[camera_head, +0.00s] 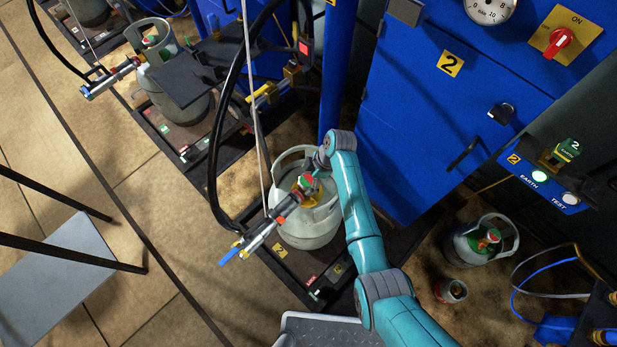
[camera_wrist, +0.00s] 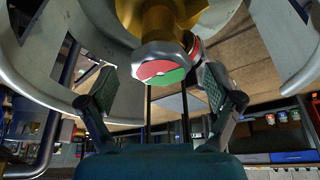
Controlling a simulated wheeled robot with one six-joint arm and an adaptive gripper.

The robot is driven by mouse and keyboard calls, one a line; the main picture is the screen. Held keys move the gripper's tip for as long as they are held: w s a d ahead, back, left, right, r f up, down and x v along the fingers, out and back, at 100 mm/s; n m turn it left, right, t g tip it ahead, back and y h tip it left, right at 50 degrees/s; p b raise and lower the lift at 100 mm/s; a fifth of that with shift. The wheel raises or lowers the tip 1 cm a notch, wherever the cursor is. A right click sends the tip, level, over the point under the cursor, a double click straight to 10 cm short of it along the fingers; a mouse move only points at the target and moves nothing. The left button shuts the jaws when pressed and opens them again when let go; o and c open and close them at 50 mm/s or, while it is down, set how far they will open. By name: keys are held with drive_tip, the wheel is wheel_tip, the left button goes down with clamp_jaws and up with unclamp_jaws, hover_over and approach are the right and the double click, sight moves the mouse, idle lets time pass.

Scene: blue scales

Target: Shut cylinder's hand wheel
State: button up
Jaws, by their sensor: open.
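The grey gas cylinder (camera_head: 314,228) stands on the black scale platform, with a filling head and hose on its valve. Its hand wheel (camera_head: 306,181), red and green, is small and partly hidden in the head view. In the wrist view the round red and green face of the hand wheel (camera_wrist: 160,73) sits below a brass valve body (camera_wrist: 163,22), inside the cylinder's collar (camera_wrist: 50,50). My gripper (camera_wrist: 160,92) is open, with one finger on each side of the hand wheel and a gap on both sides. In the head view my gripper is mostly hidden at the collar.
A blue cabinet (camera_head: 420,125) stands right behind my arm, beside a blue post (camera_head: 338,65). A black hose (camera_head: 213,165) curves left of the cylinder. Another cylinder (camera_head: 470,243) stands on the floor at right. Open tiled floor (camera_head: 150,215) lies at left.

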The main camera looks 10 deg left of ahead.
drive_tip(key=c, duration=1.1)
drive_tip(key=shift+c, duration=0.2)
